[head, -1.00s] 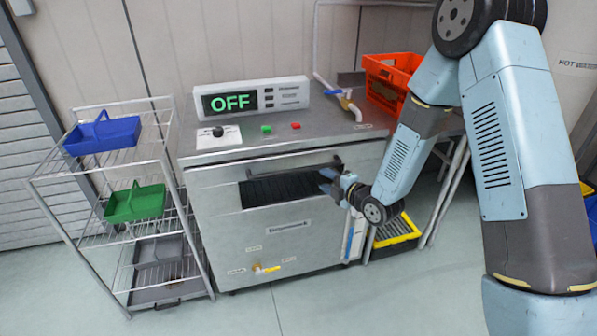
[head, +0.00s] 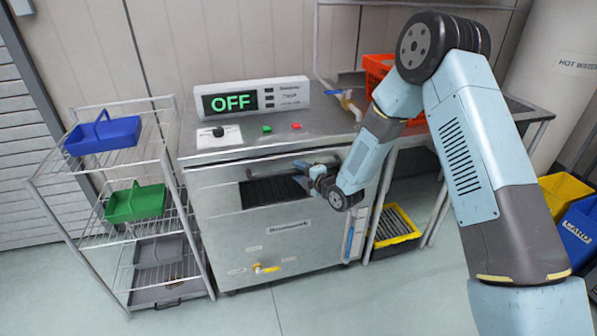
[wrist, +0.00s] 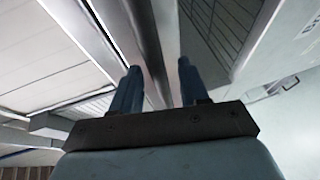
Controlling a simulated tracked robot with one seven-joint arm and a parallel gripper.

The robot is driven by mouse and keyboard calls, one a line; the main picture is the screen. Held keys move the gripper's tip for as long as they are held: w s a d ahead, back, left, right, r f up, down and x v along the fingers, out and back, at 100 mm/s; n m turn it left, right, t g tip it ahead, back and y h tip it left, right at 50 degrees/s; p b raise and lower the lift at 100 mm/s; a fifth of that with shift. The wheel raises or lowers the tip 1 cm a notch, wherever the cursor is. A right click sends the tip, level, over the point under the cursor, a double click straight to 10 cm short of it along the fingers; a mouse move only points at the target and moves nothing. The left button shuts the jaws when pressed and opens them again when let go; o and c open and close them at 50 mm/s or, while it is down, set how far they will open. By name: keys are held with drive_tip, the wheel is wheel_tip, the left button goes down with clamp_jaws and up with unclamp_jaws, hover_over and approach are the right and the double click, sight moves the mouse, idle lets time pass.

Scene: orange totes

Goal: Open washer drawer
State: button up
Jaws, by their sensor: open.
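The washer (head: 222,227) is a metal cabinet with an OFF display (head: 252,98) on top. Its upper front has a dark slotted opening (head: 268,192) with a metal handle bar (head: 262,176) along its top edge. My gripper (head: 302,172) is in front of the right part of this opening, close to the bar, and hides part of it. In the wrist view my gripper (wrist: 158,82) is open, with two blue fingers apart. A long metal bar (wrist: 148,45) runs between the fingers in the picture. I cannot tell whether they touch it.
A wire rack (head: 115,160) with a blue basket (head: 103,135) and a green basket (head: 135,203) stands left. An orange tote (head: 378,72) stands behind my arm. A yellow tray (head: 396,232) is under the right table. The floor in front is clear.

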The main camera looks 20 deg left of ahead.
drive_tip(key=shift+x, duration=0.95)
drive_tip(key=shift+c, duration=0.3)
clamp_jaws()
